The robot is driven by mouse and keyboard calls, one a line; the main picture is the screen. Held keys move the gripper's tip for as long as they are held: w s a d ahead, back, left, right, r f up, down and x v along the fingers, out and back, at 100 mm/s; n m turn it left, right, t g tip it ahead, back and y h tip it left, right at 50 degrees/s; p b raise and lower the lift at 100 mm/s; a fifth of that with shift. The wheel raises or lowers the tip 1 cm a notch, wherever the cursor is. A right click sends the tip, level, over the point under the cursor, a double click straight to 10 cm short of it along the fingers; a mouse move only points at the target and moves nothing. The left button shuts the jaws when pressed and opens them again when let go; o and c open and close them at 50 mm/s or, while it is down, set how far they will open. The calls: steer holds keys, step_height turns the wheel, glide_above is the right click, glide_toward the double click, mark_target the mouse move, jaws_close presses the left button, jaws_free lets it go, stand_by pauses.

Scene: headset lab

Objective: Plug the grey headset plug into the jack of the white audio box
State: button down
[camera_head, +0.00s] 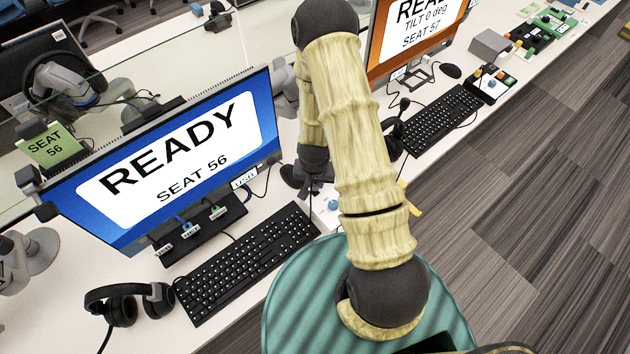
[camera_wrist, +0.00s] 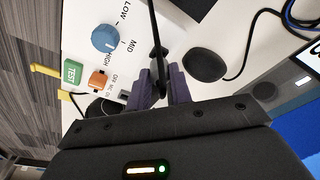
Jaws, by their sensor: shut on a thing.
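The white audio box (camera_wrist: 85,62) fills the upper left of the wrist view. It carries a blue LOW/MID/HIGH knob, an orange switch and a green TEST button. In the head view a small part of the white audio box (camera_head: 325,217) shows beside my arm. My gripper (camera_wrist: 161,88) is shut, its dark fingers over the box's edge. A thin dark cable runs up from between the fingers.
A black keyboard (camera_head: 248,262) and a black headset (camera_head: 128,302) lie on the white desk left of my arm. The READY monitor (camera_head: 170,165) stands behind them. A dark rounded object (camera_wrist: 205,65) lies right of my fingers.

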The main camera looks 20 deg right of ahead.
steer(key=shift+f+b, duration=0.75)
steer(key=shift+f, duration=0.25)
steer(key=c, duration=1.2)
jaws_free()
steer(key=shift+o, duration=0.2)
step_height(320, 180, up, 17)
steer(key=s+a, duration=0.1)
steer(key=s, duration=0.1)
steer(key=shift+s+r, duration=0.15)
steer(key=shift+a, duration=0.1)
